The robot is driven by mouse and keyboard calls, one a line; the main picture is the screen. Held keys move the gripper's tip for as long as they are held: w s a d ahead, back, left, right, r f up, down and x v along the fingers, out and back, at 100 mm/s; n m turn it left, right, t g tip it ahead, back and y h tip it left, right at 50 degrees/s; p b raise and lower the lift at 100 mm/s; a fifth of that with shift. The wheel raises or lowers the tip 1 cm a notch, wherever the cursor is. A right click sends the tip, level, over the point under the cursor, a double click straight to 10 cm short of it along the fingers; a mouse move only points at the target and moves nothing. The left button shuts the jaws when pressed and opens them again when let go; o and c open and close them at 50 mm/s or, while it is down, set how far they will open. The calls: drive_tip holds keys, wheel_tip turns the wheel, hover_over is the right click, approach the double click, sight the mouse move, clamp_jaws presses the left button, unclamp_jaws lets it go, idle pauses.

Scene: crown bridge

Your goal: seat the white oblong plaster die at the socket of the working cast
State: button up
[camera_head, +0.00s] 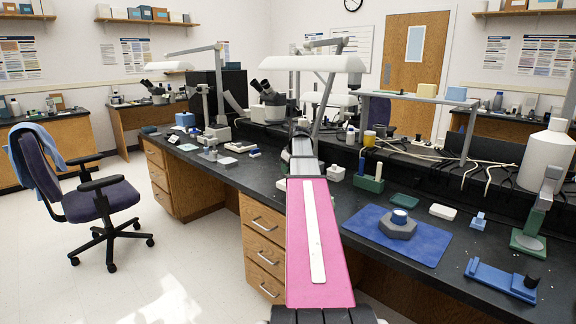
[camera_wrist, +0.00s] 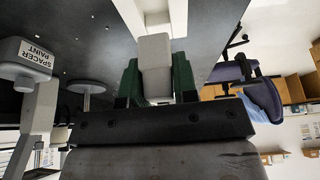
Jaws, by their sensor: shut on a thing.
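In the wrist view my gripper (camera_wrist: 157,72) has its two green fingers closed on a pale, oblong block, the white plaster die (camera_wrist: 155,52). The die sticks out past the fingertips, and its lower part is hidden between them. A larger pale piece (camera_wrist: 150,12) shows beyond the die at the top edge; I cannot tell what it is or whether they touch. In the head view my gripper and the die cannot be made out beyond my pink arm link. A grey, six-sided block with a round blue-and-white top (camera_head: 398,224) may be the working cast; its socket cannot be made out.
The grey block sits on a blue mat (camera_head: 428,250) on the dark bench. A blue stand with a black knob (camera_head: 500,279), a green-based stand (camera_head: 527,242) and a white box (camera_head: 443,211) are nearby.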

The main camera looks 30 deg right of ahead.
drive_tip(key=shift+f, duration=1.3)
drive_tip(key=shift+f, duration=0.8)
idle(0.6)
drive_tip(key=o, duration=1)
drive_tip(key=v, duration=1.1)
drive_tip(key=shift+f, duration=0.1)
